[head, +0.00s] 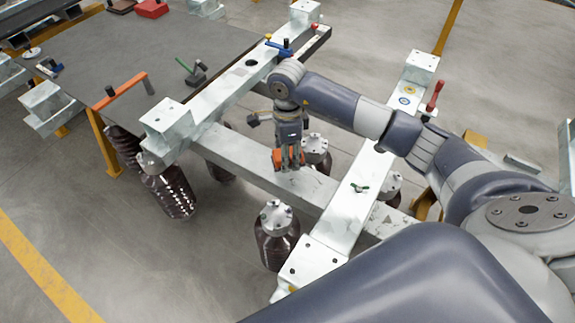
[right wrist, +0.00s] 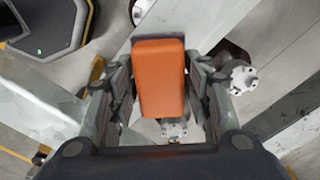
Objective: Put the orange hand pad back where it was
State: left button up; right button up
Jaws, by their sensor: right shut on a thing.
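The orange hand pad (right wrist: 160,78) is a rounded block held between the two fingers of my right gripper (right wrist: 160,95). In the head view, orange parts of the pad (head: 278,158) show beside the fingers of my right gripper (head: 289,160). The gripper points down over the grey cross beam (head: 240,160) of the isolator frame. I cannot tell whether the pad touches the beam. Its underside is hidden. My left gripper is not in view.
Pale side beams (head: 345,205) flank the cross beam, with dark ribbed isolators (head: 170,190) around them.

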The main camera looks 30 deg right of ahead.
jog(key=shift+f, duration=0.8)
notch_tip(320, 180, down, 3)
jog(key=shift+f, duration=0.35)
jog(key=o, duration=0.9)
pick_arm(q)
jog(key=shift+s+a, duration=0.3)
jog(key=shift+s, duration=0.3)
pick_arm(e)
jog(key=shift+o, duration=0.2)
